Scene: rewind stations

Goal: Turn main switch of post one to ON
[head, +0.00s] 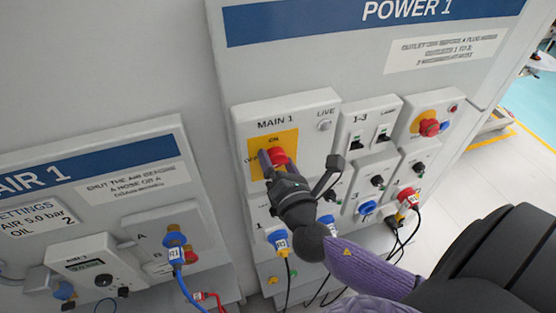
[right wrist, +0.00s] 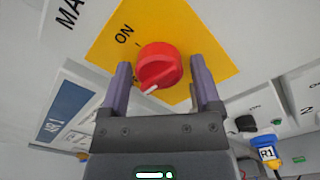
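The main switch of post one is a red rotary knob (head: 278,157) on a yellow plate (head: 288,138), on the panel marked MAIN 1 under POWER 1. In the right wrist view the knob (right wrist: 159,63) shows its white pointer mark at lower left, turned away from the ON label at upper left. In the head view ON is above the knob and a partly hidden OFF label is at its left. My right gripper (right wrist: 161,80) is open, with one finger on each side of the knob; I cannot tell whether they touch it. My left gripper is out of view.
The LIVE lamp (head: 323,126) looks grey. To the right are the 1-3 switch box (head: 370,125) and a red knob on a yellow base (head: 430,127). Plugs and hanging cables lie below. The AIR 1 panel (head: 90,180) stands at left.

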